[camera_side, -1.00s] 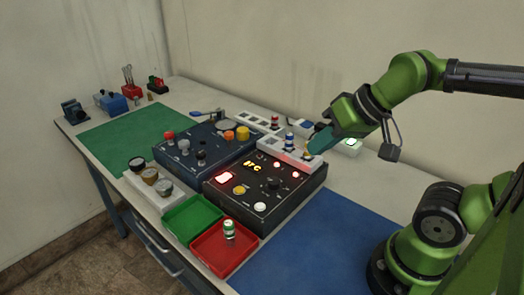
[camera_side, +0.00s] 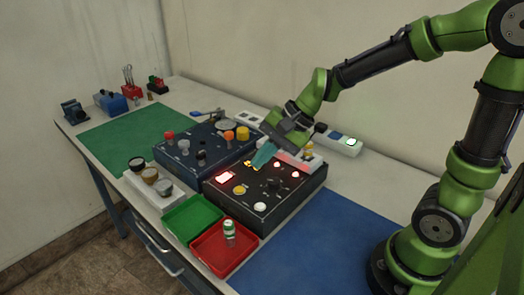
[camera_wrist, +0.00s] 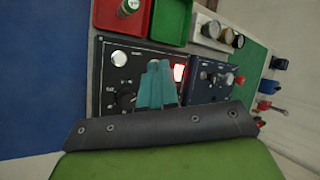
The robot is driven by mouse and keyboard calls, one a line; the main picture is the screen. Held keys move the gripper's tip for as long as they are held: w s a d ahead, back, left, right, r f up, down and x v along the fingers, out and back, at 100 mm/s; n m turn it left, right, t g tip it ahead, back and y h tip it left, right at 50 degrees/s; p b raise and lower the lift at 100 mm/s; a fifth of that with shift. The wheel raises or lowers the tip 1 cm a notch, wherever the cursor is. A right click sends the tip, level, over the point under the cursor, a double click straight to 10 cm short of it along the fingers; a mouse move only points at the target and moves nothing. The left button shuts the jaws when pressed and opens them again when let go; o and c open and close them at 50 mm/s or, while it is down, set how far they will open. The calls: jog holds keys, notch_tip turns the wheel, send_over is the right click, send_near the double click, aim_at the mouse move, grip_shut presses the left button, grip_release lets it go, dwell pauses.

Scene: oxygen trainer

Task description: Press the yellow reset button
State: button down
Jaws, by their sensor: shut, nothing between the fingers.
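The yellow button (camera_side: 239,190) is on the front part of the black panel (camera_side: 233,205), between a lit red rectangle (camera_side: 225,177) and a white button (camera_side: 260,207). My gripper (camera_side: 259,163) has teal fingers, shut and empty, pointing down over the back part of the black panel. It is behind the yellow button and apart from it in the side view. In the wrist view my fingertips (camera_wrist: 158,64) lie between the white button (camera_wrist: 119,58) and the lit red rectangle (camera_wrist: 179,72). The yellow button is not visible there; the fingers seem to cover it.
A blue panel (camera_side: 160,156) with a red knob (camera_side: 169,135) and an orange knob (camera_side: 242,133) stands left of the black panel. Green (camera_side: 168,226) and red (camera_side: 219,271) trays lie in front. The blue mat (camera_side: 310,250) is clear.

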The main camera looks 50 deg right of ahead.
aim_at(243, 189)
jog(key=w+m+t, duration=0.2)
jog(key=w+m, duration=0.4)
jog(key=shift+w+f+y, duration=0.15)
jog(key=shift+w+y, duration=0.1)
jog(key=shift+y, duration=0.05)
jog(key=shift+f, duration=4.4)
jog(key=shift+f, duration=0.1)
jog(key=shift+f, duration=0.3)
